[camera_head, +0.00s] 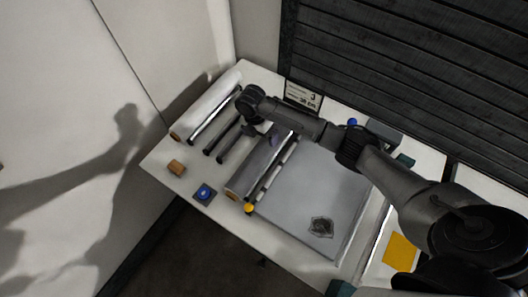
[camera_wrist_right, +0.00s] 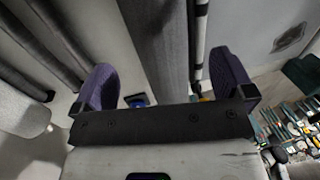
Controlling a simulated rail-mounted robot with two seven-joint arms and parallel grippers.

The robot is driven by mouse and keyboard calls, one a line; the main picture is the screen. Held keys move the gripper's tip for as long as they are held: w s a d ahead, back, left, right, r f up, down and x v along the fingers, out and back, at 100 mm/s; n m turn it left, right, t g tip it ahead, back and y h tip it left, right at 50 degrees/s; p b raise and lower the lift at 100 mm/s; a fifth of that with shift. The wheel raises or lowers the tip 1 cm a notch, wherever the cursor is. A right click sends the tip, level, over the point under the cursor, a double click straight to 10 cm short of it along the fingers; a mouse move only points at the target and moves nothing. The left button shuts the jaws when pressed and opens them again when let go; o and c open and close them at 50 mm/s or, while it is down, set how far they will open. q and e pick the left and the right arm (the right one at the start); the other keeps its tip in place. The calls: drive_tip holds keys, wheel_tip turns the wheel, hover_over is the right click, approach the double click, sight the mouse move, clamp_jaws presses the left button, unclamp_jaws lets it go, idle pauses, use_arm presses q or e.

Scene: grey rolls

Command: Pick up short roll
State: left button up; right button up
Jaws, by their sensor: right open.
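A grey roll (camera_head: 250,172) with a brown core end lies slanted on the white table, beside the grey mat. My left gripper is not in view.
A striped black-and-white rod (camera_head: 272,175) lies right of the grey roll. The grey mat (camera_head: 315,190) carries a dark crumpled patch. A blue button (camera_head: 204,192) and a brown block (camera_head: 176,167) sit near the table's front left. A dark slatted wall stands behind.

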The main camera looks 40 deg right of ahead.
sight(264, 150)
drive_tip(key=shift+s+d+f+b, duration=0.1)
drive_tip(key=shift+s+f, duration=0.15)
drive_tip(key=shift+f, duration=1.3)
drive_tip(key=shift+s+f+b, duration=0.1)
drive_tip(key=shift+s+f, duration=0.15)
drive_tip(key=shift+f, duration=1.3)
drive_tip(key=shift+s+d+f+b, duration=0.1)
drive_tip(key=shift+s+f, duration=0.15)
drive_tip(key=shift+f, duration=1.3)
drive_tip(key=shift+c, duration=0.4)
drive_tip(key=c, duration=0.9)
drive_tip(key=shift+r, duration=0.1)
drive_tip(key=shift+c, duration=0.2)
